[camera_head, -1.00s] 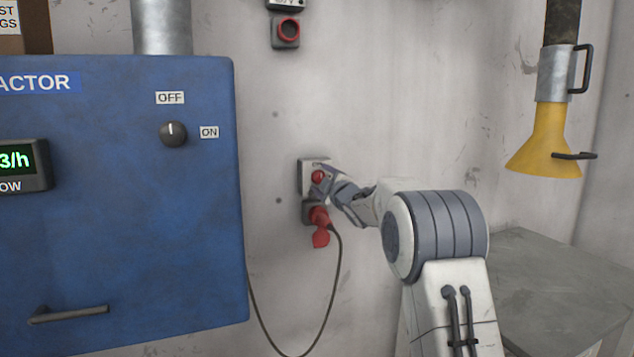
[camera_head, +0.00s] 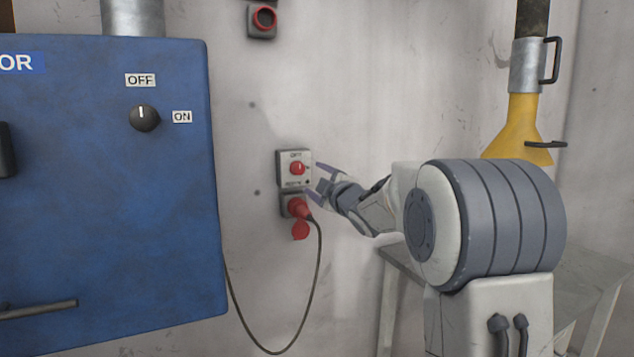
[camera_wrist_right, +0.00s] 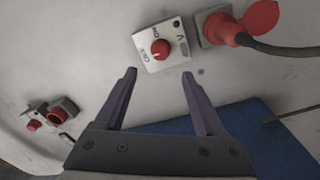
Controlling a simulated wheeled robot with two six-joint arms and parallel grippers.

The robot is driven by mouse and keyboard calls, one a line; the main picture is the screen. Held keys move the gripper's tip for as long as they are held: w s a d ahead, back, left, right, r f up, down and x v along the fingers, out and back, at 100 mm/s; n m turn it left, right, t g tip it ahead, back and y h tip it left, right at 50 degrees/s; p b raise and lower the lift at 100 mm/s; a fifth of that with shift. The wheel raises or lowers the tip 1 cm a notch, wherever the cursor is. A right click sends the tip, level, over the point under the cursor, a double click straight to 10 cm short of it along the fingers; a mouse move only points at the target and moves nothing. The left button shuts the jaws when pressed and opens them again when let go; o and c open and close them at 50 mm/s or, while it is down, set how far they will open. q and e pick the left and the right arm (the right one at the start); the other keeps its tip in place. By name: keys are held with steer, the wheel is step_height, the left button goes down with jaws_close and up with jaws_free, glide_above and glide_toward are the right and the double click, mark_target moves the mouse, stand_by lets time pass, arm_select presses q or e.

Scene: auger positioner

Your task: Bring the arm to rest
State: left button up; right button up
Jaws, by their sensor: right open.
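My right arm reaches in from the right in the head view. Its gripper (camera_head: 316,183) is just right of a grey wall switch box with a red knob (camera_head: 297,168). In the right wrist view the gripper (camera_wrist_right: 159,85) has its two fingers spread apart with nothing between them. The red knob (camera_wrist_right: 160,49) is ahead of the fingertips there, apart from them. A red plug (camera_head: 298,208) sits in the socket under the switch, with a dark cable hanging from it. My left gripper is not in view.
A blue cabinet (camera_head: 100,230) with a black OFF/ON knob (camera_head: 144,118) stands at left. A yellow funnel hood (camera_head: 517,130) hangs at right above a grey table (camera_head: 590,275). Another red socket (camera_head: 264,18) is higher on the wall. The wall between is bare.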

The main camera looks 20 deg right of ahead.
steer(key=s+a+f+m+g+h, duration=0.15)
steer(key=s+f+m+g, duration=0.25)
steer(key=f, duration=0.6)
steer(key=s+a+f+m+g, duration=0.3)
steer(key=s+f+m, duration=0.15)
steer(key=f, duration=0.45)
steer(key=s+a+f+m+g, duration=0.2)
steer(key=s+a+f+g, duration=0.25)
steer(key=s+f, duration=0.55)
steer(key=s+a+f+m+g, duration=0.3)
steer(key=s+f+g, duration=0.2)
steer(key=s, duration=0.8)
steer(key=s+a+r+n+g+y, duration=0.1)
steer(key=s+a+r+n, duration=0.25)
steer(key=s+a, duration=0.3)
steer(key=s+a+r+n+g+y, duration=0.1)
steer(key=s+a+r+n, duration=0.1)
steer(key=s+a+n, duration=0.35)
step_height(320, 180, up, 14)
steer(key=s+a+m+p, duration=0.1)
steer(key=p, duration=1.2)
steer(key=shift+f+m, duration=0.1)
steer(key=shift+m, duration=0.15)
